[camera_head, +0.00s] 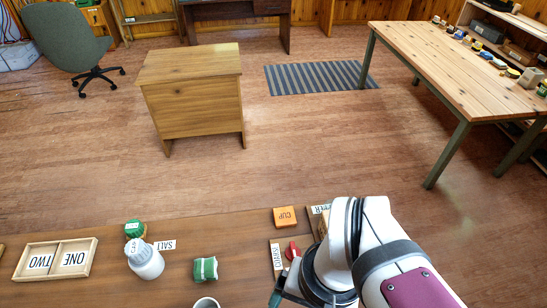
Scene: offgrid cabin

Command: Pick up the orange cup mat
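The orange cup mat (285,217) is a small square labelled "CUP". It lies flat on the wooden table near its far edge, with nothing on it. My white arm reaches in from the lower right, and its dark round wrist part is right of and nearer than the mat. My gripper (283,286) seems to be at the left of that wrist, apart from the mat. Its fingers are largely hidden, so I cannot tell whether they are open or shut.
A "CHARGE"-like label strip (276,256) and a red item (292,251) lie just nearer than the mat. A partly hidden labelled piece (317,216) is right of it. Left are a green-white pack (205,269), a white bottle (146,262) and a two-part tray (93,259). A white cup (206,303) is at the bottom.

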